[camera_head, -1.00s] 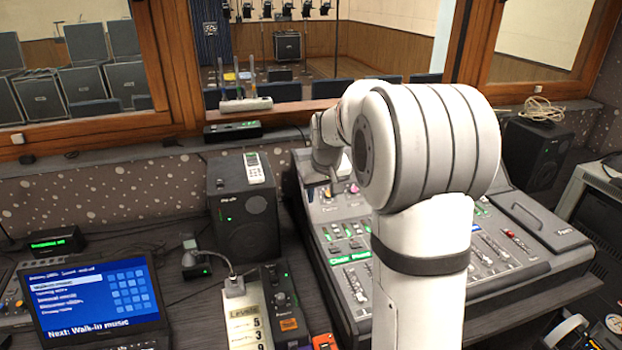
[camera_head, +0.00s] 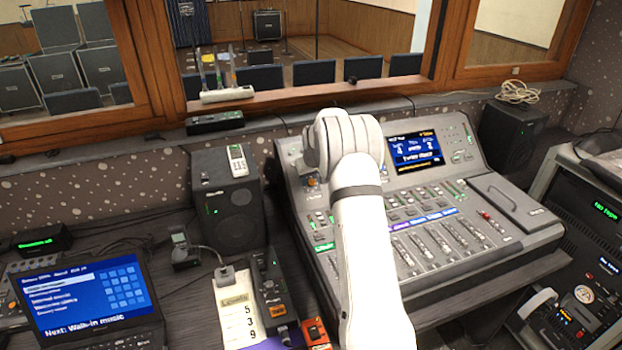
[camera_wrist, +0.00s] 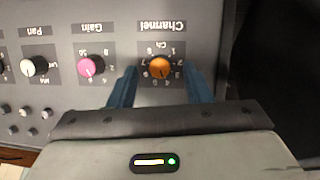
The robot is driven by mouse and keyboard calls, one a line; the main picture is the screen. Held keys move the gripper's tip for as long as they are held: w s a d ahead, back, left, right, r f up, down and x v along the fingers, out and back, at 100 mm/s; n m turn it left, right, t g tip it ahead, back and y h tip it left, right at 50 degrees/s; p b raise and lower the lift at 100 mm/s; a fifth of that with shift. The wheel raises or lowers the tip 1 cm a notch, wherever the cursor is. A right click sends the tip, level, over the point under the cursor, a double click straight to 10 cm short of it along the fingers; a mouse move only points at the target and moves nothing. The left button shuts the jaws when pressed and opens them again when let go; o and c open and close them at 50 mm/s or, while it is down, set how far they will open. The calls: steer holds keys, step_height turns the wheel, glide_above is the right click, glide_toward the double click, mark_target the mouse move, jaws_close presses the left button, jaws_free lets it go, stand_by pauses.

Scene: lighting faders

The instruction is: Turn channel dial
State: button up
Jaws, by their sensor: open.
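The orange channel dial (camera_wrist: 159,68) sits under the "Channel" label on the grey panel, upside down in the wrist view. A small orange spot at the mixer's upper left in the head view appears to be the same dial (camera_head: 312,181). My gripper (camera_wrist: 160,74) is open, with one blue finger to each side of the dial. Gaps show between the fingers and the dial, and I see no contact. The dial's pointer is too small to read surely. In the head view my arm hides the gripper's fingers.
A pink gain knob (camera_wrist: 91,67) is just left of the left finger, and a white pan knob (camera_wrist: 35,66) is farther left. The mixer (camera_head: 470,240) has faders and a lit screen (camera_head: 416,151). A black speaker (camera_head: 228,200) stands left of it.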

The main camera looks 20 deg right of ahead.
steer(key=shift+x, duration=0.85)
steer(key=shift+c, duration=0.4)
steer(key=c, duration=0.9)
